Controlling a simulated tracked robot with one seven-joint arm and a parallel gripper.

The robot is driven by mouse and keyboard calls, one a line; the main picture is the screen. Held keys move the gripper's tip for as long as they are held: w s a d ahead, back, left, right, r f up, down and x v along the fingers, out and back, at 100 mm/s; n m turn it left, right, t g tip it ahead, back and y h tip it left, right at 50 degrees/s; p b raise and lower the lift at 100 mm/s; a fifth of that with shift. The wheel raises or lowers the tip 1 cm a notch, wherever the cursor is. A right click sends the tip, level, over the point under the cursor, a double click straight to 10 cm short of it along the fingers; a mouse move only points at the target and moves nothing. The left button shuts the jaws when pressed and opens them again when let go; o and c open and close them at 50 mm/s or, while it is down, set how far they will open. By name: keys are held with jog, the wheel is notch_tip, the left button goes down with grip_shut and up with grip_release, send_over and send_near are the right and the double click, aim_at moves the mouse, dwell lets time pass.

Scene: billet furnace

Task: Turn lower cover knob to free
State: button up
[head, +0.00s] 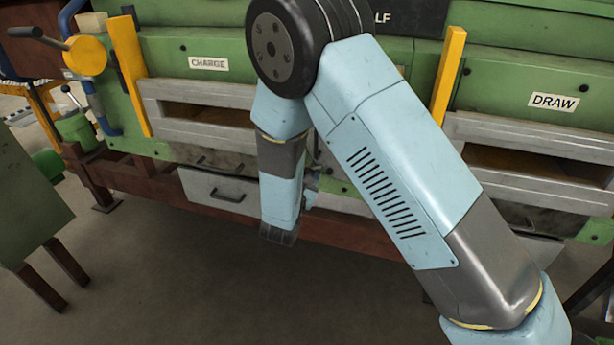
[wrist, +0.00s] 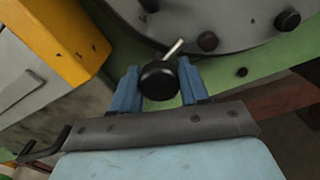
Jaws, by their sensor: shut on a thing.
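In the wrist view, a round black knob (wrist: 159,82) sits between the two blue fingers of my gripper (wrist: 160,70), which is shut on it. A pale metal pin (wrist: 175,47) sticks out beyond the knob, slanting up to the right. Behind it is the round grey cover (wrist: 225,18) on the green furnace wall. Other dark knobs sit on the cover's rim, one close to the right (wrist: 207,41) and one farther right (wrist: 287,20). In the head view my arm hides the cover and the held knob.
A yellow post (wrist: 62,40) stands left in the wrist view, beside a grey panel with a dark handle (wrist: 18,90). In the head view the charge opening (head: 205,114) lies left of my arm and the draw opening (head: 540,167) right. A grey drawer (head: 222,192) is below; floor is clear in front.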

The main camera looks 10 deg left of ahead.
jog(key=m, duration=0.3)
jog(key=shift+m, duration=0.4)
jog(key=m, duration=0.4)
jog(key=shift+m, duration=0.3)
jog(key=m, duration=0.4)
jog(key=shift+s+f+m, duration=0.1)
jog(key=shift+f+m, duration=0.05)
jog(key=shift+m, duration=1.45)
jog(key=o, duration=0.8)
jog(key=shift+c, duration=0.2)
jog(key=o, duration=0.3)
jog(key=s+a, duration=0.1)
jog(key=s, duration=1.2)
jog(key=shift+s, duration=0.3)
